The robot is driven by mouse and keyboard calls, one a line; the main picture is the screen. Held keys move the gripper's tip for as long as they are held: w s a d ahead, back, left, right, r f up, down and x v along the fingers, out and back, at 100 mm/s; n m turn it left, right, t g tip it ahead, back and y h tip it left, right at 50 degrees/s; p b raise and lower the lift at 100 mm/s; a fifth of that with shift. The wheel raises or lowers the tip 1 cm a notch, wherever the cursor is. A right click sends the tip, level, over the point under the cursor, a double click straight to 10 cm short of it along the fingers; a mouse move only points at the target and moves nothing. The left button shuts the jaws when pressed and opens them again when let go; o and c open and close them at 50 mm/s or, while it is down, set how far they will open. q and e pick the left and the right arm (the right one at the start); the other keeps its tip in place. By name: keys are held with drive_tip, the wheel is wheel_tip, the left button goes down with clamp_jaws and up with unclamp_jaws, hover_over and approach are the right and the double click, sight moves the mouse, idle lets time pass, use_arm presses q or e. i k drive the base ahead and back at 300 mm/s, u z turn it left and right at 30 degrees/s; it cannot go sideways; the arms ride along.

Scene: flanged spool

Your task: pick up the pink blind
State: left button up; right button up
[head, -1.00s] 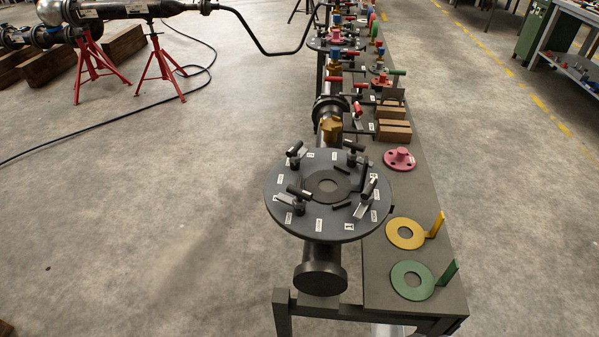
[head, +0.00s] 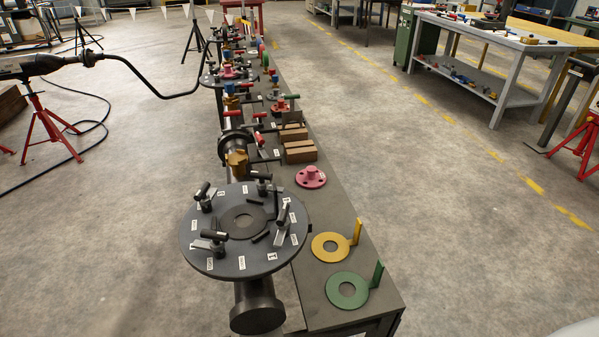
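The pink blind (head: 311,177) is a round flange disc with bolt holes and a raised stub in its middle. It lies flat on the long grey bench (head: 335,215), right of the pipe run and beyond the yellow ring. Nothing covers it. Neither of my grippers is in view, so I cannot see their state.
A large dark flange (head: 205,262) with several clamps stands at the near left. A yellow ring (head: 323,246) and a green ring (head: 333,291), each with an upright tab, lie nearer. Wooden blocks (head: 299,152) lie beyond the blind. Floor (head: 440,225) right of the bench is clear.

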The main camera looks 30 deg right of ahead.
sight(309, 177)
drive_tip(key=k, duration=1.65)
drive_tip(key=z, duration=1.5)
drive_tip(key=i, duration=6.2)
drive_tip(key=u, duration=4.3)
